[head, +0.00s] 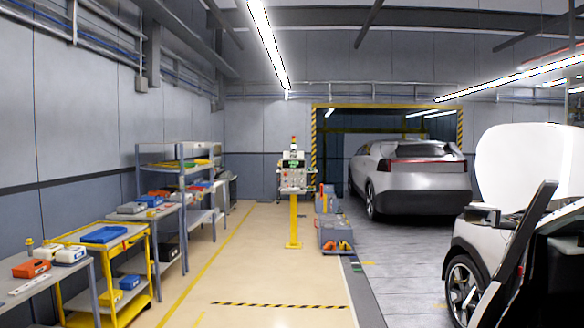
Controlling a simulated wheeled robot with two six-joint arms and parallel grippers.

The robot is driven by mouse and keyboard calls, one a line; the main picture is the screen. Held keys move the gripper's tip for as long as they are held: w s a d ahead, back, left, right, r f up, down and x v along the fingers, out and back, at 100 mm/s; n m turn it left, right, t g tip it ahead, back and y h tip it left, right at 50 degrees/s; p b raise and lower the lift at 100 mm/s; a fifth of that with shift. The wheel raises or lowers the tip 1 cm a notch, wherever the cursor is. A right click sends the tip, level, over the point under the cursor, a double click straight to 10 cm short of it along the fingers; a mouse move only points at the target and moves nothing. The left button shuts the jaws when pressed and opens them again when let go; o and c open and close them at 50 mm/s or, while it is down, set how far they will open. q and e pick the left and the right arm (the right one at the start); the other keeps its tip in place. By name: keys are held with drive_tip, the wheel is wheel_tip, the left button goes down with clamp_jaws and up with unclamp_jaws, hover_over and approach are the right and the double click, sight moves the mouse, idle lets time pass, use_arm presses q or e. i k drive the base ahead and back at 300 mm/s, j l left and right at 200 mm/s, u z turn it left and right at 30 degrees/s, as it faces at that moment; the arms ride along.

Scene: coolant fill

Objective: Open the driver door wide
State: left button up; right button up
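A white car (490,245) stands at the right edge, only partly in view. Its front wheel (463,292) and a side mirror (482,213) show. A large white panel, which looks like its raised hood (528,165), stands up behind the mirror. A dark slanted frame (520,245) runs down toward the bottom edge, with a dark area to its right. I cannot tell whether this frame belongs to the driver door or the car body, or how far the door is open. Neither of my grippers is in view.
A silver car (410,180) stands ahead in a yellow-black striped opening. A yellow-posted console (293,185) stands mid-floor, a grey box (335,235) to its right. A yellow cart (105,265) and shelves (180,205) line the left. The beige floor (265,270) is clear.

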sight(530, 288)
drive_tip(key=z, duration=1.3)
drive_tip(key=i+j+z, duration=0.1)
drive_tip(key=j+z, duration=0.15)
drive_tip(key=j, duration=0.9)
drive_tip(key=j+z, duration=0.3)
drive_tip(key=j, duration=0.85)
drive_tip(key=k+j+z, duration=0.1)
drive_tip(key=j+z, duration=0.15)
drive_tip(key=j, duration=0.85)
drive_tip(key=i+l, duration=0.55)
drive_tip(key=i+l+u, duration=0.15)
drive_tip(key=i+l, duration=0.85)
drive_tip(key=l, duration=0.2)
drive_tip(key=i+l+u, duration=0.1)
drive_tip(key=i+l, duration=0.4)
drive_tip(key=l, duration=0.1)
